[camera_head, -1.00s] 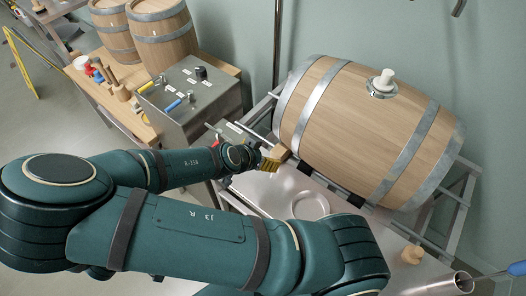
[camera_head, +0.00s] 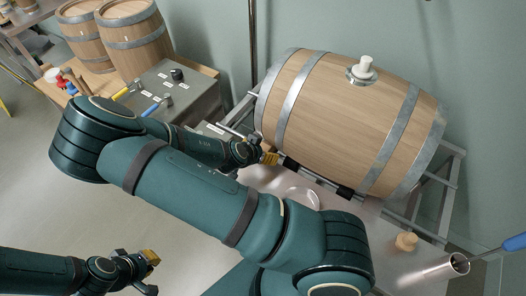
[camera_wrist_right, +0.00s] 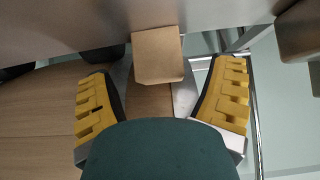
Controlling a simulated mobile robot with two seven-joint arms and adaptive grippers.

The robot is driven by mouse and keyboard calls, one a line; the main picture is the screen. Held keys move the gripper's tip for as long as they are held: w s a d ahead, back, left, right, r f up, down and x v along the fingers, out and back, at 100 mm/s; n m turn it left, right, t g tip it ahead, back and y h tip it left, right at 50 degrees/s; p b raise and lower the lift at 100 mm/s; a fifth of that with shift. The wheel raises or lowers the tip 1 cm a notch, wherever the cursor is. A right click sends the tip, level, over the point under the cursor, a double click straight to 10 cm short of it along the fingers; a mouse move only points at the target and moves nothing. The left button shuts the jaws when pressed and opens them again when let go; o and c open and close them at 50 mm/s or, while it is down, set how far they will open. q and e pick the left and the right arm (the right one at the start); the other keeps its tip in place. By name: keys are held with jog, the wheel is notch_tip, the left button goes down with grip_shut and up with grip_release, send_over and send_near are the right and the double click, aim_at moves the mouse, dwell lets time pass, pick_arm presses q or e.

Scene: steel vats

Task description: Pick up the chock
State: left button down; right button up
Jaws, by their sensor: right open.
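The chock (camera_wrist_right: 158,56) is a small light-brown wooden block. In the right wrist view it lies between and slightly beyond the fingertips of my right gripper (camera_wrist_right: 162,95), with a gap on both sides. The yellow-padded fingers are open and do not touch it. In the head view my right gripper (camera_head: 268,158) is at the lower left edge of the barrel (camera_head: 345,120), beside its stand; I cannot make out the chock there. My left gripper (camera_head: 150,258), with a yellow pad, is low at the left, away from the barrel; its opening is unclear.
The barrel lies on a metal stand (camera_head: 448,185) above a steel surface (camera_head: 385,225). A round wooden piece (camera_head: 405,241) and a metal tube (camera_head: 435,271) are at the right. A grey control box (camera_head: 165,95) and two upright barrels (camera_head: 135,32) stand at the back left.

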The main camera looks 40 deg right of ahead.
jog(key=shift+x, duration=1.25)
jog(key=c, duration=1.3)
